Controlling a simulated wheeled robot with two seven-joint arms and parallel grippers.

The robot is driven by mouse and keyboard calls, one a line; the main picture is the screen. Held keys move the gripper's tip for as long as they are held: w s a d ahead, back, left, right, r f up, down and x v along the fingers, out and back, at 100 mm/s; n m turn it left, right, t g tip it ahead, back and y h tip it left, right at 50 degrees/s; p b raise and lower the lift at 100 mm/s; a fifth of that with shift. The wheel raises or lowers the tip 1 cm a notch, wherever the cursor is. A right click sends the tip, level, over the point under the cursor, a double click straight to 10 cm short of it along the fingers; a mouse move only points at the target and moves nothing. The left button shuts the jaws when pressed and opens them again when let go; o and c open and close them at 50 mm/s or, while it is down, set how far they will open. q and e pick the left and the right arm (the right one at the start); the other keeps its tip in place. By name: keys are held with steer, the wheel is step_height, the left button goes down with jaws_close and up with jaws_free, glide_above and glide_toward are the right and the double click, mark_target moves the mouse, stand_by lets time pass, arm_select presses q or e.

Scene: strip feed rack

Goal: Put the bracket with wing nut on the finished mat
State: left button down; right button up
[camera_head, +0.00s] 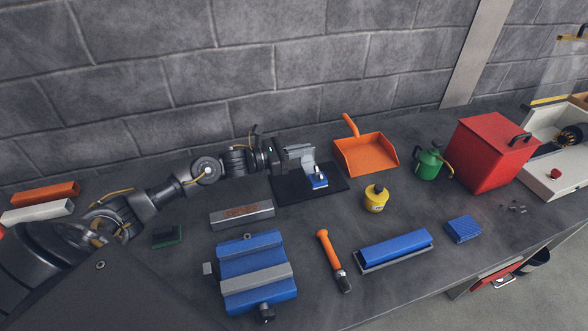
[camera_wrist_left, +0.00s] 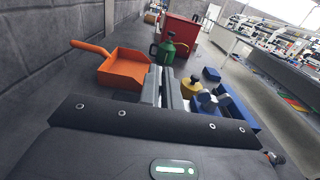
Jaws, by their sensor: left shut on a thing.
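The bracket with wing nut, a small blue piece (camera_head: 318,181) with a pale metal part, is over the right part of the black mat (camera_head: 287,193). My left gripper (camera_head: 301,155) reaches in from the left above the mat and is shut on the bracket. In the left wrist view the gripper's grey fingers (camera_wrist_left: 166,88) are close together, and a blue piece with a pale part (camera_wrist_left: 206,101) shows just right of them. I cannot tell whether the bracket touches the mat. My right gripper is not in view.
An orange dustpan (camera_head: 368,155) lies right of the mat. A yellow bottle (camera_head: 375,199), green can (camera_head: 428,163) and red box (camera_head: 490,151) stand farther right. A rusty steel bar (camera_head: 242,214), blue vise (camera_head: 253,270), orange-handled tool (camera_head: 329,254) and long blue block (camera_head: 395,249) lie in front.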

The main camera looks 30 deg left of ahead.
arm_select(q)
steer(key=w+a+f+b, duration=0.1)
steer(key=a+f, duration=0.1)
steer(key=w+a+f+b, duration=0.1)
steer(key=a+f+b, duration=0.1)
steer(key=w+a+f+b, duration=0.1)
steer(key=f, duration=0.1)
steer(key=shift+w+a+f+b, duration=0.15)
steer(key=shift+w+a+b, duration=0.15)
steer(key=shift+a+b, duration=0.1)
steer(key=shift+a+f, duration=0.1)
steer(key=shift+f, duration=0.1)
steer(key=f, duration=0.2)
steer(key=f+b, duration=0.1)
steer(key=shift+w+a+f, duration=0.25)
steer(key=shift+f, duration=0.05)
steer(key=shift+s, duration=0.1)
steer(key=c, duration=2.1)
jaws_free()
steer(key=shift+f+b, duration=0.15)
steer(key=shift+b, duration=0.2)
steer(key=o, duration=0.5)
